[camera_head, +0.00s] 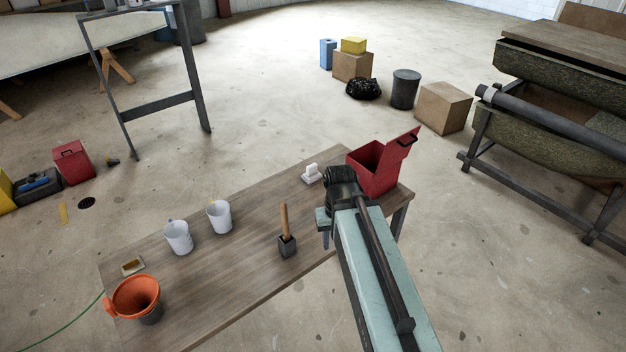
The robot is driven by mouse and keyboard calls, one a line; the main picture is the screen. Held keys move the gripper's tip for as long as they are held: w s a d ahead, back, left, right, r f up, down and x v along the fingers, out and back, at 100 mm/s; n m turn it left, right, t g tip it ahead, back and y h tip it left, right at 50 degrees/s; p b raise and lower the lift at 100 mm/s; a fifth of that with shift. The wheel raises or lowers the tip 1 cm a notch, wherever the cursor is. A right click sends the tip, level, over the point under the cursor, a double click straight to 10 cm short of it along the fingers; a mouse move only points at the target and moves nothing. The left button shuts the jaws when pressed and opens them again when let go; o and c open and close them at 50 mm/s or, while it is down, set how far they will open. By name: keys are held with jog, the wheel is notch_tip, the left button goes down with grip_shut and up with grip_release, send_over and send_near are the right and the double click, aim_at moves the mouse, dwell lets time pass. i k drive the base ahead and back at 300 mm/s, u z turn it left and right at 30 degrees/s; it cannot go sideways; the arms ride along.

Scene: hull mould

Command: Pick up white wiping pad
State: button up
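The white wiping pad (311,175) lies near the far edge of the wooden table (235,270), left of an open red box. It has a raised white grip on top. My arm reaches in from the bottom right over the table's right part. My gripper (325,238) points down, nearer to me than the pad and apart from it. Only a small part of the gripper shows past my arm, so its opening cannot be made out. I see nothing held in it.
The red box (370,172) with its raised lid stands close to my arm and the pad.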

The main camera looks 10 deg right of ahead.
aim_at(312, 175)
jog(key=u, duration=3.95)
jog(key=k, duration=2.15)
jog(key=z, duration=1.35)
jog(key=i, duration=1.5)
jog(key=u, duration=0.05)
